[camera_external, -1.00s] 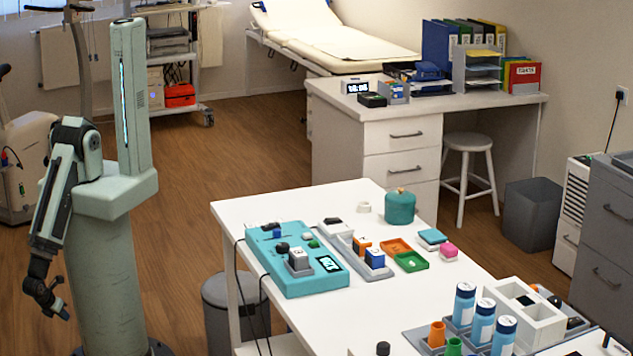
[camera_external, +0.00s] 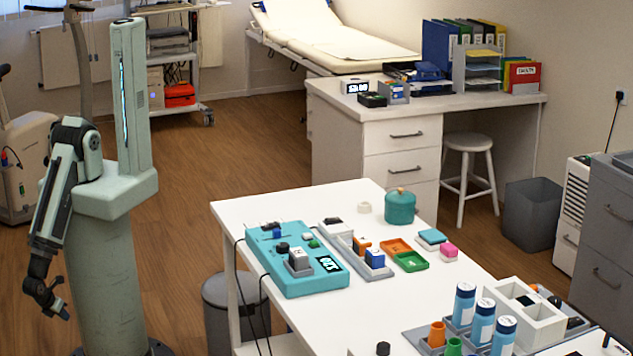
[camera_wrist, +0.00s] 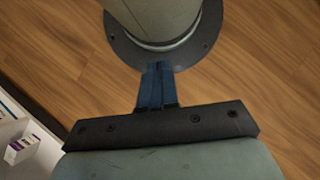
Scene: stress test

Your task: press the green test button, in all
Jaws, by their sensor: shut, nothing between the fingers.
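The green test button (camera_external: 314,243) is a small green spot on top of the teal device (camera_external: 300,284) on the white table. A grey block with a white top (camera_external: 299,260) sits in front of it on the device, and a small dark knob is to its left. My gripper (camera_external: 66,315) hangs low at the far left, beside my column and well away from the table. In the wrist view my gripper (camera_wrist: 157,68) shows its blue fingers together, with nothing between them, pointing toward my round base.
A grey tray with orange and blue blocks (camera_external: 375,258), orange and green trays (camera_external: 411,261) and a teal pot (camera_external: 400,206) stand right of the device. A grey bin (camera_external: 233,318) stands beside the table.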

